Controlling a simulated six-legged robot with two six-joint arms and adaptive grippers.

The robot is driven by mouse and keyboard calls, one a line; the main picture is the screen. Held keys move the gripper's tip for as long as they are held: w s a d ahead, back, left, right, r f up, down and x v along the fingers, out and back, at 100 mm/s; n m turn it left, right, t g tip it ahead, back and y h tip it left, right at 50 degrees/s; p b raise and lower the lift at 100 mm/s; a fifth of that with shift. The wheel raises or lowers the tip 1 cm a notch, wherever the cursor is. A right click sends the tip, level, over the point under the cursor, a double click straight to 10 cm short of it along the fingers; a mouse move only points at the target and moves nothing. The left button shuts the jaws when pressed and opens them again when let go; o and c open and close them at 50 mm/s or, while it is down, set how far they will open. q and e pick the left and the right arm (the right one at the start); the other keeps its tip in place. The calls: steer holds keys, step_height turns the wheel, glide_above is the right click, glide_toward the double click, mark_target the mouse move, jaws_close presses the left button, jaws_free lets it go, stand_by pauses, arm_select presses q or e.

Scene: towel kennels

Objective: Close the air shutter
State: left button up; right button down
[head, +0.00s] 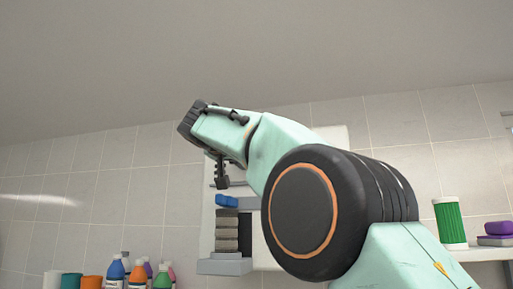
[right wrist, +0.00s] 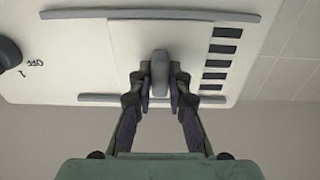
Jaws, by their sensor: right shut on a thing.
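The air shutter is a pale sliding plate (right wrist: 128,58) between two grey rails on a white panel (right wrist: 70,60), seen in the right wrist view. A grey upright handle (right wrist: 160,68) stands out from the plate. Several dark vent slots (right wrist: 221,48) show uncovered just right of the plate. My right gripper (right wrist: 160,88) is shut on the handle, one finger on each side. In the head view my right gripper (head: 221,178) is raised in front of the wall panel, and my arm hides most of the panel. My left gripper is not in view.
A black knob (right wrist: 8,53) with "OFF" lettering is at the wrist view's left edge. In the head view, a grey ledge (head: 224,266) holds stacked brownish pieces below my gripper. Colourful bottles (head: 115,271) stand lower left. A green container (head: 449,222) stands on a right shelf.

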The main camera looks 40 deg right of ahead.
steer(key=w+a+p, duration=0.1)
steer(key=w+a+r, duration=0.1)
steer(key=w+a, duration=0.1)
steer(key=shift+p, duration=0.35)
steer(key=c, duration=1.3)
jaws_free()
steer(key=shift+w+a+f, duration=0.1)
steer(key=shift+a+f, duration=0.05)
steer(key=shift+f, duration=0.05)
steer(key=shift+f, duration=0.1)
